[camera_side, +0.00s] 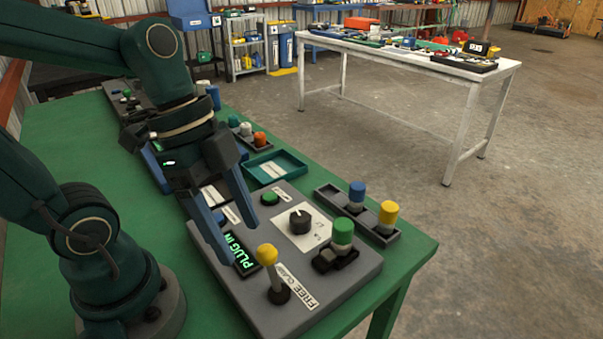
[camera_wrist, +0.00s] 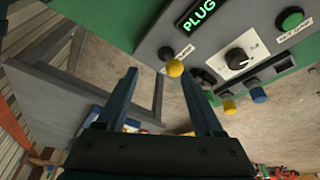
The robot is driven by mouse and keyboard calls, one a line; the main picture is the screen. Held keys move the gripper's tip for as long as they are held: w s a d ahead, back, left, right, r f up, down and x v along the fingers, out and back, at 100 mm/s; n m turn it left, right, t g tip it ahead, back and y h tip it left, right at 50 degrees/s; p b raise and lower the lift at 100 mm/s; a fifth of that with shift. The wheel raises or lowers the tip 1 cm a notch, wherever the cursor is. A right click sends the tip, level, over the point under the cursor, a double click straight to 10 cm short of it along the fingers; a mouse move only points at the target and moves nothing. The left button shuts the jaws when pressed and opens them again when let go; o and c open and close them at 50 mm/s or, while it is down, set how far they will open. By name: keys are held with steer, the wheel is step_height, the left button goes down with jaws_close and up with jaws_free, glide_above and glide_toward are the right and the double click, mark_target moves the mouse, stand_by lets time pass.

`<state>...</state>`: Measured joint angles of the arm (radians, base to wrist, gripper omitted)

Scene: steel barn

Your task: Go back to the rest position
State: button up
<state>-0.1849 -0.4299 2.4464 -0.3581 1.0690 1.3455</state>
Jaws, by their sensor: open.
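My gripper (camera_side: 238,222) is open and empty. In the side view its two blue-grey fingers point down over the left part of a grey control panel (camera_side: 330,290) on a green table. In the wrist view the gripper (camera_wrist: 163,92) has its fingers spread, with the lever's yellow knob (camera_wrist: 174,68) showing between the tips at some distance. The panel carries the yellow-knobbed lever (camera_side: 267,254), a lit "PLUG IN" display (camera_side: 243,256), a black dial (camera_side: 300,221), a green button (camera_side: 270,198) and a green-topped cylinder in a dark socket (camera_side: 343,233).
A dark holder right of the panel bears a blue (camera_side: 357,192) and a yellow cylinder (camera_side: 389,212). A teal tray (camera_side: 276,167) and a rack with several coloured pegs (camera_side: 260,139) lie behind. A white table (camera_side: 456,72) with tools stands apart across open concrete floor.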

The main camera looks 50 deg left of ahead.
steer(key=a+n+t+y, duration=0.1)
steer(key=n, duration=0.2)
steer(key=a+r+n+t+y, duration=0.1)
steer(key=n, duration=0.3)
steer(key=a+n+t+y, duration=0.1)
steer(key=n+t, duration=0.1)
steer(key=n, duration=0.2)
steer(key=shift+w+a+r, duration=0.35)
steer(key=shift+r, duration=0.05)
